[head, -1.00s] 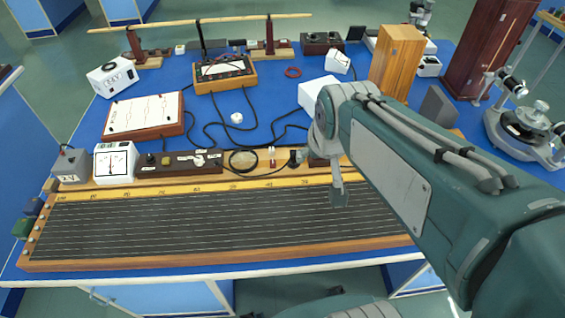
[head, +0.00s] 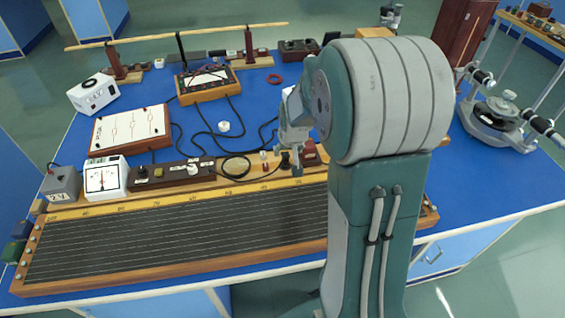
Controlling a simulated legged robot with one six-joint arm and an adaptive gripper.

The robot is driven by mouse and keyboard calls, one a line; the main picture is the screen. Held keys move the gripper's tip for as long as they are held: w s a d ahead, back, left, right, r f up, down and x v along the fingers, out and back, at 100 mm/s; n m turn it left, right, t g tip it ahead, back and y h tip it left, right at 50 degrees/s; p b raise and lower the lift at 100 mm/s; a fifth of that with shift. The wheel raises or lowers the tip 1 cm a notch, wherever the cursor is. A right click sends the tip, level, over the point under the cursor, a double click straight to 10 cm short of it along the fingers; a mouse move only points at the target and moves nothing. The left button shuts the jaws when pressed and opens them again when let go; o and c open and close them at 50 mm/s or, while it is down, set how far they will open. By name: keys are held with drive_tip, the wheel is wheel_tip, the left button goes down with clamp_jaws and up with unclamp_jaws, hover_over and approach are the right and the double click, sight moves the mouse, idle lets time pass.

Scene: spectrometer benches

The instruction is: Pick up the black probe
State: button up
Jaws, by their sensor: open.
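A small dark upright piece that looks like the black probe (head: 285,160) stands on the wooden strip behind the long black wire board (head: 180,235). A thin black cable runs toward it from the left. My gripper (head: 297,168) points down right beside it, just to its right in the picture. The fingers are small and partly hidden by my arm, and they look open and empty. I cannot tell whether they touch the probe.
A white dial meter (head: 104,178), a dark key block (head: 170,174) and a grey box (head: 61,185) stand left along the board. A red-brown block (head: 310,152) is close right of the gripper. Loose black cables lie behind. A spectrometer (head: 500,122) stands far right.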

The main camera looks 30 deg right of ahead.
sight(286, 157)
drive_tip(key=shift+x, duration=0.9)
drive_tip(key=x, duration=0.4)
drive_tip(key=shift+a+f, duration=0.1)
drive_tip(key=shift+a, duration=0.15)
drive_tip(key=shift+w+d+f, duration=0.15)
drive_tip(key=shift+w+f, duration=0.1)
drive_tip(key=shift+f, duration=0.15)
clamp_jaws()
